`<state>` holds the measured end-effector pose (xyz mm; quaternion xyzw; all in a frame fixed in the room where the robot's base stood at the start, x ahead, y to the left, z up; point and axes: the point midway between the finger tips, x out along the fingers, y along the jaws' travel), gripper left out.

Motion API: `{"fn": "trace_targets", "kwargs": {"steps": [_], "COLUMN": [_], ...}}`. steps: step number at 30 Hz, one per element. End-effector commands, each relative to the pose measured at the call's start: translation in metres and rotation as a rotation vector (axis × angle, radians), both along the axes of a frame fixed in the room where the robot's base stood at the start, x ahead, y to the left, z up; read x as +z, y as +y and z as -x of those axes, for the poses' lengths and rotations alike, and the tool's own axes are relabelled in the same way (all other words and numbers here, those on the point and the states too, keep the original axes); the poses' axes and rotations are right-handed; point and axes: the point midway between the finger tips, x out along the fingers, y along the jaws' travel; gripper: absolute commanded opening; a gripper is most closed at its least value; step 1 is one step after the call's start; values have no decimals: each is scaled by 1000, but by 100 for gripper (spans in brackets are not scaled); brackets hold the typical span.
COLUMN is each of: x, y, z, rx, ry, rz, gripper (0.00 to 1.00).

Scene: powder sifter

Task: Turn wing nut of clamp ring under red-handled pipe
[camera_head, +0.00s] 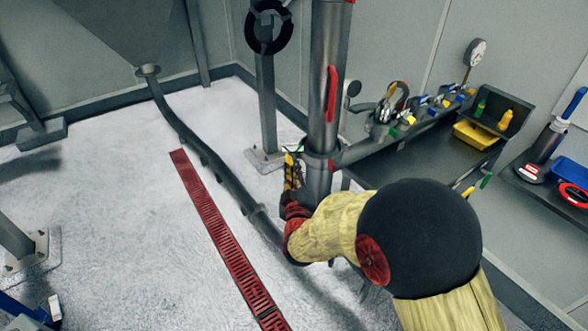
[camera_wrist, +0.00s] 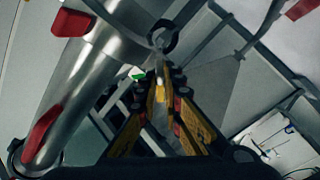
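The metal pipe (camera_head: 327,55) with a red handle (camera_head: 332,95) stands upright right of centre. It runs diagonally at the left of the wrist view (camera_wrist: 88,75), where red handle parts (camera_wrist: 43,132) show. A dark clamp ring (camera_head: 322,160) goes around the pipe below the handle. My gripper (camera_head: 292,158) is close to the left side of this ring, with its yellow-and-black fingers pointing up. In the wrist view its fingertips (camera_wrist: 163,84) come near each other around a small bright part. I cannot make out the wing nut clearly, nor whether the fingers touch it.
A dark workbench (camera_head: 415,160) with tools and a yellow bin (camera_head: 476,134) stands right of the pipe. A thin post (camera_head: 267,100) stands behind it. A grey hose (camera_head: 215,165) and a red floor grate (camera_head: 222,225) run along the floor at left. The left floor is mostly open.

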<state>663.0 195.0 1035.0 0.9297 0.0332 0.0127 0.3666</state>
Motion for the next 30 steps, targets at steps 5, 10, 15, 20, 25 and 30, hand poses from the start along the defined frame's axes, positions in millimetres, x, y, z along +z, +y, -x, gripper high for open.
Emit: {"fn": "trace_targets", "kwargs": {"steps": [5, 10, 15, 20, 25, 30], "x": [0, 0, 0, 0, 1, 1], "y": [0, 0, 0, 0, -2, -4], "z": [0, 0, 0, 7, 34, 70], "rx": [0, 0, -1, 0, 2, 3], "ry": [0, 0, -1, 0, -1, 0], "rz": [0, -1, -1, -1, -1, -1], "gripper": [20, 25, 25, 25, 25, 25]}}
